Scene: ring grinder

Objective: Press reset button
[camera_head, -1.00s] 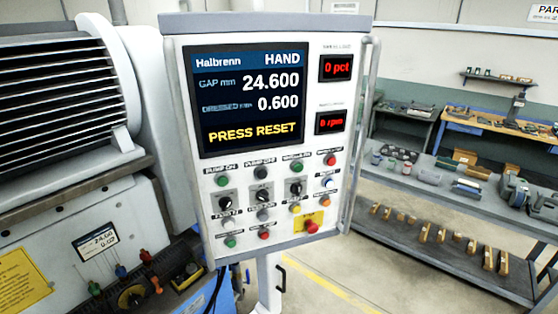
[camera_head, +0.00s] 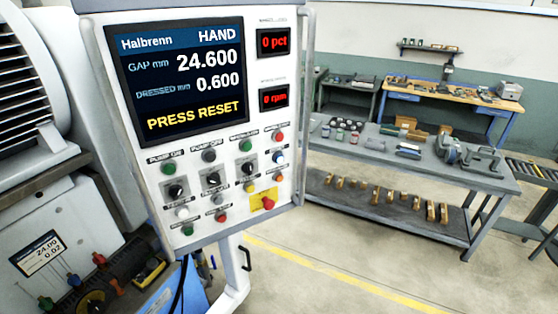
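The control panel (camera_head: 235,130) hangs on a white post in the centre-left. Its screen (camera_head: 182,80) reads HAND, GAP mm 24.600, DRESSED mm 0.600 and PRESS RESET. Below are small round buttons and several black selector switches. A blue button (camera_head: 278,157) sits in the right column, between a red button (camera_head: 279,136) and an orange button (camera_head: 278,176). A red mushroom button (camera_head: 267,203) is on a yellow plate at lower right. The small labels are too blurred to tell which button is reset. Neither gripper is in view, and nothing covers the panel face.
The grinding machine (camera_head: 50,140) stands close at the left of the panel. A metal handle bar (camera_head: 306,110) runs along the panel's right edge. A grey workbench (camera_head: 410,160) with tools and parts stands farther right. The floor between has free room and a yellow line.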

